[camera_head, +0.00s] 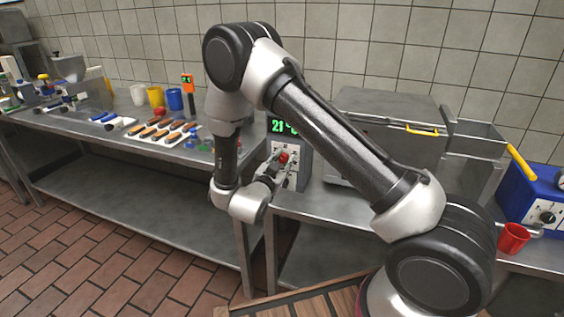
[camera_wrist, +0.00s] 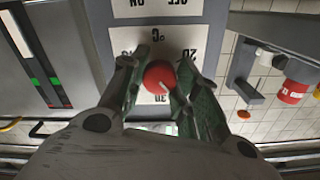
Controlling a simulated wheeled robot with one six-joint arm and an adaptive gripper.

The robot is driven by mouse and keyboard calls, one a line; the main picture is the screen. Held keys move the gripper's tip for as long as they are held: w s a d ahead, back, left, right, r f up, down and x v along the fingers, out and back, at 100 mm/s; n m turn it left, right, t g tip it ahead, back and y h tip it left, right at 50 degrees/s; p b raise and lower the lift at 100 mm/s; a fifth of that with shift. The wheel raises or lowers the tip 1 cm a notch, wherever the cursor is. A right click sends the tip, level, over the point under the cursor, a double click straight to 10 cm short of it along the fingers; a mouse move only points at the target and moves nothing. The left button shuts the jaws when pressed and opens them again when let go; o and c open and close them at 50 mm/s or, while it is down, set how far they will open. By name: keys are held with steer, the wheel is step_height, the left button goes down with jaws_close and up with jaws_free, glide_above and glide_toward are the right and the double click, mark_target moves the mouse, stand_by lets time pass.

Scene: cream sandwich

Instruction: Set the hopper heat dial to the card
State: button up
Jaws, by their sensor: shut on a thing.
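The red dial (camera_head: 283,157) is on the white front panel of a grey control box (camera_head: 303,150). The box's green display reads about 21 degrees; its end is hard to read. My gripper (camera_head: 271,168) is at the dial. In the wrist view my gripper (camera_wrist: 160,75) is shut on the red dial (camera_wrist: 157,78), one finger on each side. The panel appears upside down there, with °C, 20 and 30 readable and another number partly hidden by the left finger. A pale pointer mark on the dial points toward the lower right. I cannot make out a card.
A steel hopper unit with a yellow handle (camera_head: 422,131) stands to the right. A blue machine (camera_head: 540,195) and a red cup (camera_head: 513,238) are at far right.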

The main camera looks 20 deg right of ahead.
steer(key=m, duration=0.3)
steer(key=shift+m, duration=2.2)
steer(key=o, duration=1)
steer(key=v, duration=1.2)
